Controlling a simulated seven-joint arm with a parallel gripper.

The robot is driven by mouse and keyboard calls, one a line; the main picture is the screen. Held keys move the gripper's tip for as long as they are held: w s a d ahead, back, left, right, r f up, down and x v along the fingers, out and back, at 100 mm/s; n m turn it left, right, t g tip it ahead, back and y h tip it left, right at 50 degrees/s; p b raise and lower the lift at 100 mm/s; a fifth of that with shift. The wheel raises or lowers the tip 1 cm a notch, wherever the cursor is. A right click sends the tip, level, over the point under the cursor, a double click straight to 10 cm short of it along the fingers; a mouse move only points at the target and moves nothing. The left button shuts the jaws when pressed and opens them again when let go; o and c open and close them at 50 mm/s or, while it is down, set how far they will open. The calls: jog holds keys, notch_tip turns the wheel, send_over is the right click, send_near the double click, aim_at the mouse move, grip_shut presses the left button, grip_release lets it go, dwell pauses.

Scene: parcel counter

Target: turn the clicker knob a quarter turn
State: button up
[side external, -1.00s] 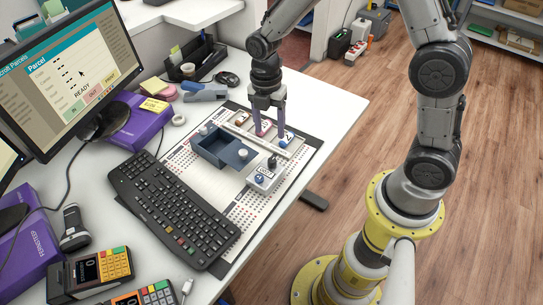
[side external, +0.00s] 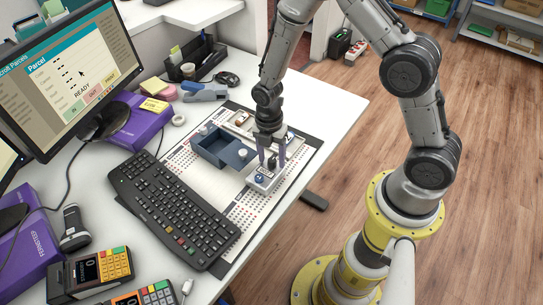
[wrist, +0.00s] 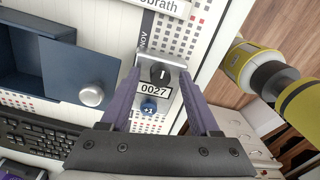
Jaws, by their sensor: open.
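In the wrist view the clicker (wrist: 171,108) shows a black knob (wrist: 159,74) with a white mark, a counter window (wrist: 154,89) reading 0027 and a blue +1 button (wrist: 148,107). My gripper (side external: 271,161) is above the clicker in the side view, fingers pointing down. In the wrist view my gripper (wrist: 161,78) is open, with one purple finger on each side of the knob. Gaps show between the fingers and the knob, and I see no contact.
An open blue drawer (side external: 207,155) with a pale round knob is left of the clicker. A black keyboard (side external: 175,208) lies nearer the camera. A monitor (side external: 75,75) reading READY stands at the left. The counter's right edge drops to a wooden floor.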

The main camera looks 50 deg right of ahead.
grip_shut()
jog(key=shift+m, duration=0.5)
jog(key=m, duration=0.7)
jog(key=shift+y, duration=0.3)
jog(key=m, duration=0.5)
jog(key=shift+m, duration=1.8)
